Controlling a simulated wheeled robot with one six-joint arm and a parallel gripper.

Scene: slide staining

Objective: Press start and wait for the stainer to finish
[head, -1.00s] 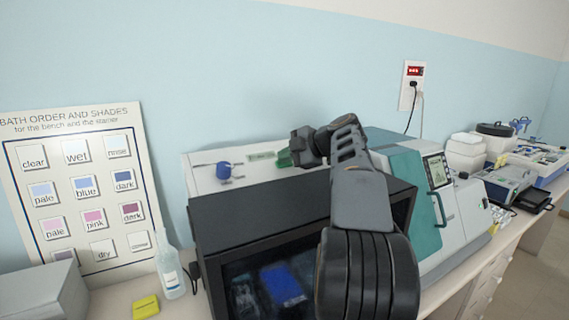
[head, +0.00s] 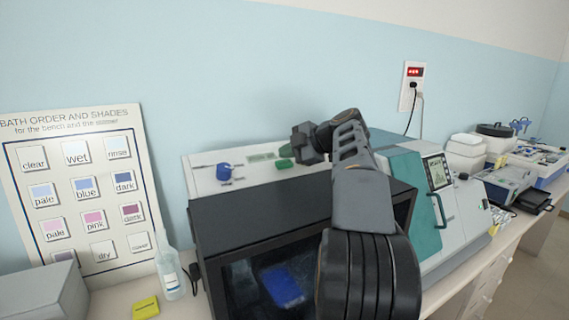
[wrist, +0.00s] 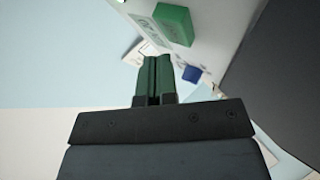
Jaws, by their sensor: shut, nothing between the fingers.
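The stainer is a dark box (head: 300,208) with a glass front (head: 245,285), and a blue shape (head: 284,286) shows dimly behind the glass. A pale panel (head: 203,175) stands at its back. The panel bears a green button (head: 284,163) and a blue knob (head: 224,171). In the wrist view the green button (wrist: 173,24) and the blue knob (wrist: 192,74) show beyond my fingers. My gripper (wrist: 157,58) has green fingers, shut and empty. In the head view it is just above the green button, seemingly apart from it. My arm hides part of the box.
A teal and white machine (head: 405,170) with a small screen (head: 437,171) stands right of the box. A shade chart (head: 75,135) leans on the wall at left. A bottle (head: 170,275) and a yellow block (head: 146,308) are on the bench by the box.

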